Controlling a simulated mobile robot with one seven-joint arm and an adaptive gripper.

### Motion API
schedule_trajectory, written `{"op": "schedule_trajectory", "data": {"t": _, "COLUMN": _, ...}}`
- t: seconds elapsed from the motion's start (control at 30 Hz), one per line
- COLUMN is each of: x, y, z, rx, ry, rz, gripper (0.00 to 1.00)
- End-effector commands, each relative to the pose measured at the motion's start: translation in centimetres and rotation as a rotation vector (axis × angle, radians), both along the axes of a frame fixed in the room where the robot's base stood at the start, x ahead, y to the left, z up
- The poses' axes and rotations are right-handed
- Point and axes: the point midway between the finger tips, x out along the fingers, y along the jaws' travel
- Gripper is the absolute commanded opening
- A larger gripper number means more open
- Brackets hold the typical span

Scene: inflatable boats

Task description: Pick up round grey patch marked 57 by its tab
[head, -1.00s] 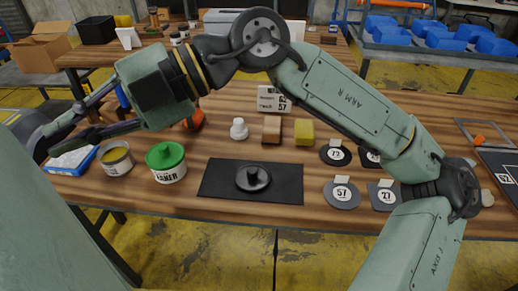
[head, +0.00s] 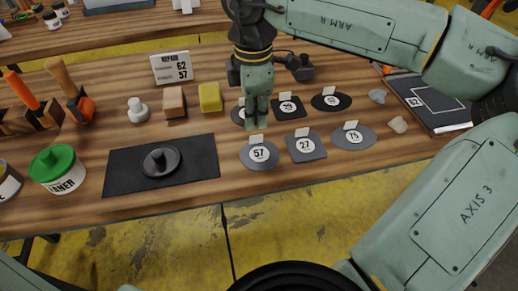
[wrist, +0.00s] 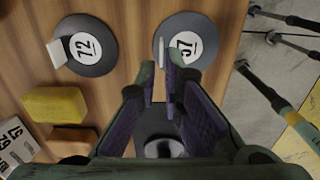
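The round grey patch marked 57 (head: 262,161) lies flat on the wooden table at the front left of the patch group. Its pale tab (head: 256,139) stands up at its back edge. The patch also shows in the wrist view (wrist: 190,22), with the tab seen nearly edge-on. My gripper (head: 251,128) points down just above and behind the tab. In the wrist view my gripper (wrist: 161,70) has its two fingers apart, with the tab near the gap between their tips. Nothing is held. Whether the fingers flank the tab is unclear.
A round dark patch marked 72 (wrist: 87,62) lies close behind, partly hidden by my gripper in the head view. A grey patch marked 27 (head: 306,153) lies close to the right. A black mat (head: 200,155) with a round black piece lies left. A yellow block (head: 210,97) stands behind.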

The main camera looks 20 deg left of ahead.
Motion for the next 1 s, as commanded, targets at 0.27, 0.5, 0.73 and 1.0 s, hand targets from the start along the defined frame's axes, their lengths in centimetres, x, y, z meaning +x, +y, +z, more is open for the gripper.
{"op": "schedule_trajectory", "data": {"t": 0.27, "x": -0.1, "y": -0.2, "z": -2.6, "rx": 0.002, "ry": 0.005, "rz": 0.004, "gripper": 0.08}}
{"op": "schedule_trajectory", "data": {"t": 0.5, "x": 0.0, "y": -0.3, "z": -5.5, "rx": 0.003, "ry": 0.003, "rz": 0.002, "gripper": 0.08}}
{"op": "schedule_trajectory", "data": {"t": 0.73, "x": 0.0, "y": -0.3, "z": -5.7, "rx": 0.002, "ry": 0.000, "rz": 0.002, "gripper": 0.08}}
{"op": "schedule_trajectory", "data": {"t": 1.0, "x": 0.0, "y": -0.3, "z": -5.7, "rx": 0.002, "ry": 0.000, "rz": 0.003, "gripper": 0.00}}
